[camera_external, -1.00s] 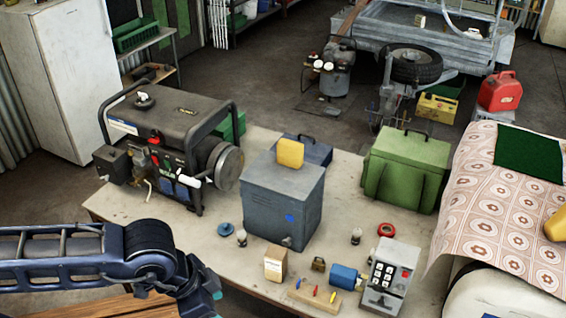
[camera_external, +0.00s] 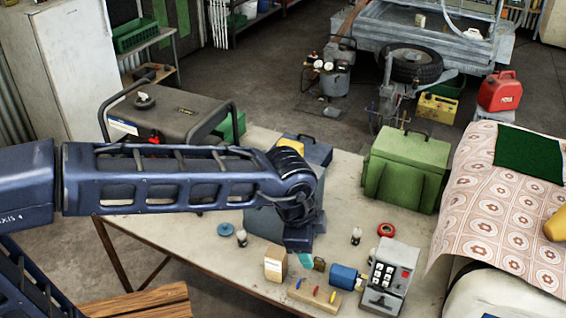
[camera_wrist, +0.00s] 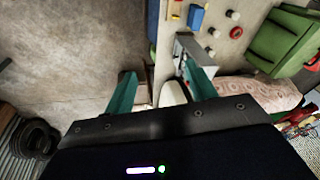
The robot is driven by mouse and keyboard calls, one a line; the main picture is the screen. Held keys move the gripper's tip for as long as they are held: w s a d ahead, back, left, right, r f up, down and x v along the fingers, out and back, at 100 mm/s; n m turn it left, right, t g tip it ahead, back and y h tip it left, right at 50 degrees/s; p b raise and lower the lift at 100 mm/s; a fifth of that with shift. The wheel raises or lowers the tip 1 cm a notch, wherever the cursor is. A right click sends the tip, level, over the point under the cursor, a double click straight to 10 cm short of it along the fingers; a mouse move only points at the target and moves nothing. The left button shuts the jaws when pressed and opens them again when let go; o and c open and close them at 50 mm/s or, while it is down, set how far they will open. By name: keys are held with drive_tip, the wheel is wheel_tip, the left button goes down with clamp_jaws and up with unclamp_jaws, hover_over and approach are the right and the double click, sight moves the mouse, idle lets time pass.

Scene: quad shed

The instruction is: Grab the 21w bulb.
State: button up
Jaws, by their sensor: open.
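Two small bulb-like items with pale tops and dark lower parts stand on the workbench in the external view: a left bulb (camera_external: 242,238) near the blue disc and a right bulb (camera_external: 356,236) near the red ring. No wattage marking is readable, so I cannot tell which is the 21w bulb. My gripper (camera_external: 305,259) hangs over the bench between them, in front of the grey metal box, its teal tips partly hidden by the wrist. In the wrist view my gripper (camera_wrist: 160,88) is open, with nothing between its teal fingers.
The grey metal box (camera_external: 262,224) and green case (camera_external: 406,170) stand behind. My arm crosses before the generator (camera_external: 170,108).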

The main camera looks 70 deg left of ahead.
drive_tip(key=w+a+f+m+g, duration=0.1)
drive_tip(key=w+a+f+m, duration=0.15)
drive_tip(key=w, duration=0.35)
drive_tip(key=w+a+f+m, duration=0.1)
drive_tip(key=w+a, duration=0.3)
drive_tip(key=w, duration=0.1)
drive_tip(key=m+g, duration=0.2)
drive_tip(key=m, duration=0.5)
hover_over(359, 229)
drive_tip(key=shift+h, duration=0.4)
drive_tip(key=f, duration=2.4)
drive_tip(key=shift+s+d+f, duration=0.2)
drive_tip(key=shift+d+f, duration=0.1)
drive_tip(key=shift+f, duration=0.05)
drive_tip(key=shift+w+a+f, duration=0.1)
drive_tip(key=shift+a+f, duration=0.15)
drive_tip(key=shift+f, duration=0.3)
wheel_tip(359, 229, down, 5)
drive_tip(key=shift+r, duration=0.1)
drive_tip(key=shift+a+f, duration=0.15)
drive_tip(key=shift+f, duration=1.25)
drive_tip(key=shift+a+f, duration=0.1)
drive_tip(key=shift+f, duration=1.3)
drive_tip(key=c, duration=1.1)
drive_tip(key=shift+r, duration=0.1)
